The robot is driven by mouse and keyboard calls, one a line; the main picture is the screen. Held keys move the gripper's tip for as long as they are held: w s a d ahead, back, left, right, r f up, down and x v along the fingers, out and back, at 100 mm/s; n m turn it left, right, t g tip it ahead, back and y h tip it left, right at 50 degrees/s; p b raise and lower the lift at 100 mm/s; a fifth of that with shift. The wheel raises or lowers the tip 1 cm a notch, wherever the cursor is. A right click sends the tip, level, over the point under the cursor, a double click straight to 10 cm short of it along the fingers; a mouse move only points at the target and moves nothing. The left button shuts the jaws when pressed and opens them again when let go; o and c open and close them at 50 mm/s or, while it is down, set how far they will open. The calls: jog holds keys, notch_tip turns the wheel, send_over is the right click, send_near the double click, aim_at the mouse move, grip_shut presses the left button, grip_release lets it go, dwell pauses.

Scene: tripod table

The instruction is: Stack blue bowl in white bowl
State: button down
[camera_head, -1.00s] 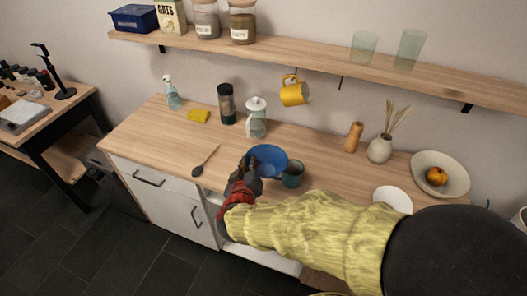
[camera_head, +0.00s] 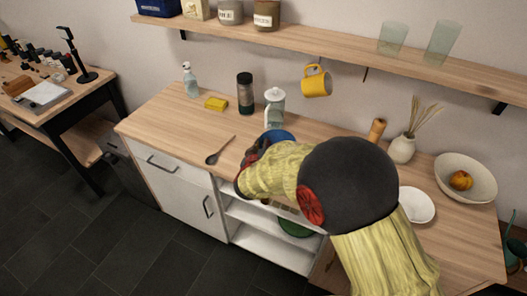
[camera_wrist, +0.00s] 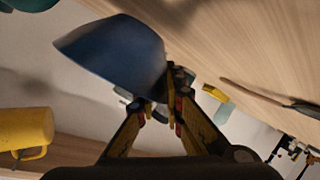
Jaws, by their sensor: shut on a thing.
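The blue bowl (camera_head: 279,135) shows only as a rim strip behind my arm in the head view. In the wrist view the blue bowl (camera_wrist: 115,52) is tilted, and my gripper (camera_wrist: 158,95) is shut on its edge. My gripper (camera_head: 256,150) is partly hidden by my arm in the head view. A small shallow white bowl (camera_head: 417,206) sits on the counter at the right, beside my arm. A larger off-white bowl (camera_head: 484,185) behind it holds an orange-brown fruit.
A wooden spoon (camera_head: 220,150) lies left of my gripper. A glass jug (camera_head: 275,108), dark shaker (camera_head: 245,94) and yellow sponge (camera_head: 216,104) stand behind. A vase (camera_head: 402,149) and a pepper mill (camera_head: 376,129) stand toward the right. A yellow mug (camera_head: 316,83) hangs under the shelf.

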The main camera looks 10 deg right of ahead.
jog(key=shift+f+b, duration=0.45)
jog(key=shift+f, duration=1.05)
jog(key=shift+f+b, duration=0.2)
jog(key=shift+b, duration=0.1)
jog(key=c, duration=2)
grip_release()
jog(key=shift+o, duration=0.5)
jog(key=shift+r, duration=0.1)
